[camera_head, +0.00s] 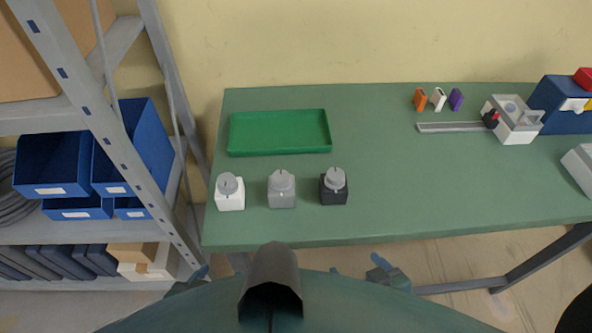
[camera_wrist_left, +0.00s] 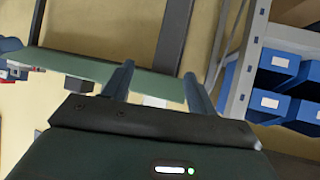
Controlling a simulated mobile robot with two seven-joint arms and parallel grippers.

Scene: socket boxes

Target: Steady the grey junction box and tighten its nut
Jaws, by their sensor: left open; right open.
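The grey junction box (camera_head: 282,196) stands upright on the green table, between a white box (camera_head: 230,197) and a black box (camera_head: 334,189). Its round grey nut (camera_head: 281,179) sits on top. My left gripper (camera_head: 198,275) is low in the head view, in front of the table's near edge and apart from the boxes. In the left wrist view its two fingers (camera_wrist_left: 158,88) are spread with nothing held between them. My right gripper (camera_head: 376,268) is in front of the table's near edge, right of the boxes, open and away from them; part of it is hidden by my body.
A green tray (camera_head: 280,151) lies behind the boxes. Orange, white and purple pieces (camera_head: 438,99), a grey rail (camera_head: 450,127) and a light grey fixture (camera_head: 514,119) are at the right. A shelf with blue bins (camera_head: 52,165) stands left. The table's middle is clear.

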